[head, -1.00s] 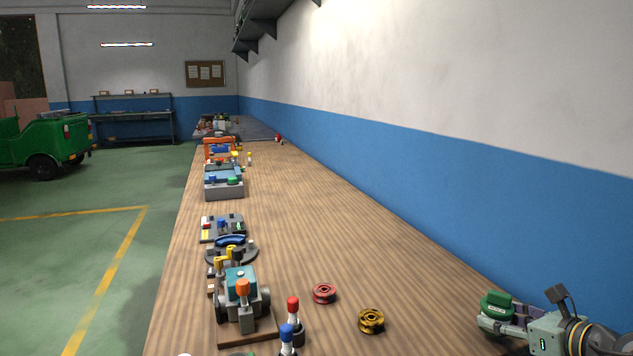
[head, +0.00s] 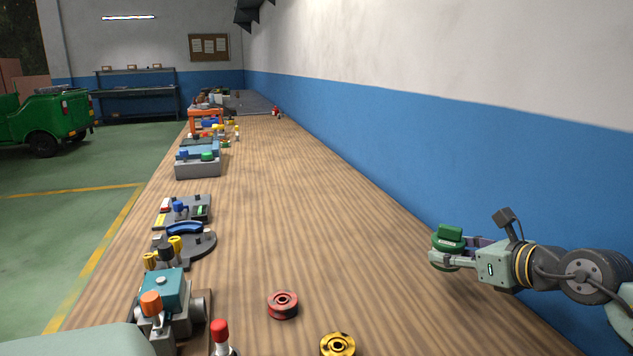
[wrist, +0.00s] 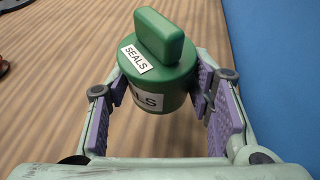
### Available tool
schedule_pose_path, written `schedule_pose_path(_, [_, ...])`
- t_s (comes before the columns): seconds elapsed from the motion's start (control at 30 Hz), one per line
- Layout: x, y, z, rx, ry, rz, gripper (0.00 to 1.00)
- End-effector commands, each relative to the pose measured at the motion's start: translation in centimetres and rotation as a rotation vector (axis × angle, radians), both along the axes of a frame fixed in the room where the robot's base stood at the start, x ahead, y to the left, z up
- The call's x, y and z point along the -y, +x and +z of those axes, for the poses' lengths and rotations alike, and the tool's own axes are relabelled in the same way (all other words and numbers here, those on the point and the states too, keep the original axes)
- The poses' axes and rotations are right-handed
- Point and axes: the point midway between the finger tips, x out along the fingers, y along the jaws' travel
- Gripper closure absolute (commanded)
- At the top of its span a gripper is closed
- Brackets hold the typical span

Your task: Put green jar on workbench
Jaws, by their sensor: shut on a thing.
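The green jar (head: 448,236) is a round green container with a block-shaped lid handle. In the wrist view the jar (wrist: 157,68) shows white labels reading "SEALS". My gripper (head: 455,255) is at the right of the head view, and its purple finger pads (wrist: 160,100) sit on both sides of the jar. It is shut on the jar. The wooden workbench (head: 290,190) lies beneath; whether the jar's base touches it I cannot tell.
A red pulley (head: 283,305) and a yellow pulley (head: 338,345) lie on the near bench. Several devices, including a teal machine (head: 165,292), line its left edge. The blue wall (head: 420,140) runs along the right. The bench's middle is clear.

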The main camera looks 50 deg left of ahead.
Motion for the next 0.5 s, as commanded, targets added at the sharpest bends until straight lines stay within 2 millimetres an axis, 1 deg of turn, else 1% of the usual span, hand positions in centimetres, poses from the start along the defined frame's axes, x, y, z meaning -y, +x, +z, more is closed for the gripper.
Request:
schedule_pose_path(0.17, [-0.1, 0.0, 0.2, 0.002, 0.003, 0.0, 0.97])
schedule_pose_path(0.27, [0.3, 0.0, 0.2, 0.0, 0.003, -0.001, 0.97])
schedule_pose_path(0.37, [1.6, -0.2, 0.2, -0.002, 0.005, -0.005, 0.97])
schedule_pose_path(0.47, [3.7, -0.5, 0.2, -0.003, 0.007, -0.006, 0.97])
schedule_pose_path(0.5, [4.7, -0.7, 0.1, -0.003, 0.007, -0.007, 0.97])
